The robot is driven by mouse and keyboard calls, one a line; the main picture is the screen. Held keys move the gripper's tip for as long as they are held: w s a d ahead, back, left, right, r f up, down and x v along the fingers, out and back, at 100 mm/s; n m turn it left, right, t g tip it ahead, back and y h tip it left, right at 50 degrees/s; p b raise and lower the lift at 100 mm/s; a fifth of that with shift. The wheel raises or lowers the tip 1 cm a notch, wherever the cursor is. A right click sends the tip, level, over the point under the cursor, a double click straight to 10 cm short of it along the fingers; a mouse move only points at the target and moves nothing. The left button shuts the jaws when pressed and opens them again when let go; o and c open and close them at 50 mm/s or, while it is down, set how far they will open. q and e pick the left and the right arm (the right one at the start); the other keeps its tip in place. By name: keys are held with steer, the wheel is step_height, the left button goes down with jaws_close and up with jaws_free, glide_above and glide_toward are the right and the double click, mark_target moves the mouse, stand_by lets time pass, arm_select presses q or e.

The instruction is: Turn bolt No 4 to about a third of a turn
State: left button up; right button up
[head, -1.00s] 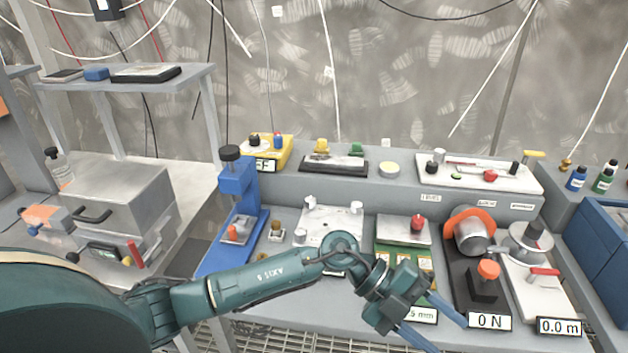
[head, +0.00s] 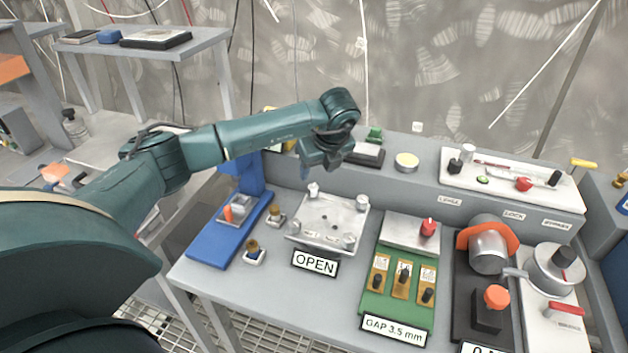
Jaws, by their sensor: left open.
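A pale metal plate (head: 332,220) lies on the bench, with silvery bolt heads near its corners: far left (head: 313,189), far right (head: 362,202) and near right (head: 349,240). I cannot read any bolt numbers, so I cannot tell which is No 4. A sign reading OPEN (head: 315,263) stands at the plate's front edge. My left gripper (head: 326,158) hangs above and behind the plate's far edge, apart from the bolts. It is open and empty; its fingers are mostly hidden by its own body. My right gripper is not in view.
A blue press (head: 225,240) and two small brass-topped parts stand left of the plate. A green gap gauge board (head: 396,310) is to the right, then a motor-like cylinder (head: 488,256) and a white dial unit (head: 553,270). A grey raised shelf runs behind.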

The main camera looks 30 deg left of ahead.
mark_target(313, 186)
arm_select(q)
steer(key=x, duration=0.7)
steer(key=shift+w+f+p, duration=0.1)
steer(key=shift+f+p, duration=0.15)
steer(key=shift+p, duration=0.1)
steer(key=shift+c, duration=0.3)
steer(key=c, duration=0.9)
